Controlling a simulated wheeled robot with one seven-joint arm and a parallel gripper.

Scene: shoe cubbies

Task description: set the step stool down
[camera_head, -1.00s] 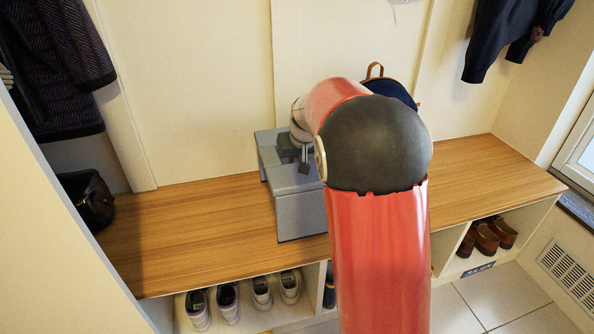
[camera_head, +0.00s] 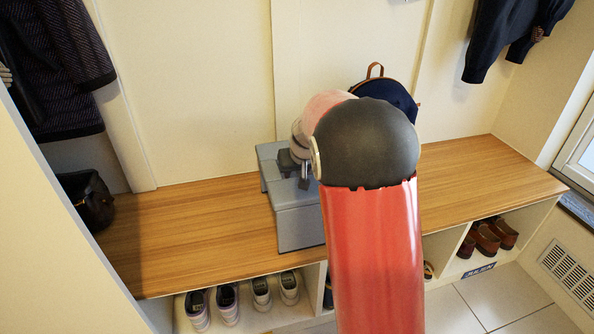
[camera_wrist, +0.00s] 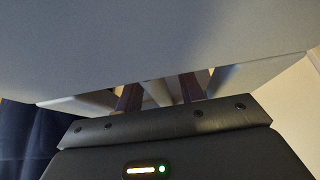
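The grey two-step stool (camera_head: 298,228) is upright at the middle of the wooden bench (camera_head: 190,225), near its front edge. Its underside is at or just above the bench top; I cannot tell if it touches. My gripper (camera_head: 296,168) is at the stool's upper part, partly hidden by my arm. In the wrist view, the stool's grey surface (camera_wrist: 150,40) fills the top. The two dark fingers (camera_wrist: 160,92) stand apart and reach under it, with a pale part between them. The stool moves with the gripper, so it looks held. My arm hides the stool's right side.
A dark blue backpack (camera_head: 392,94) stands behind my arm against the wall. A black bag (camera_head: 90,200) sits at the bench's left end. Shoes (camera_head: 228,303) fill cubbies below. The bench is clear left of the stool and at the right.

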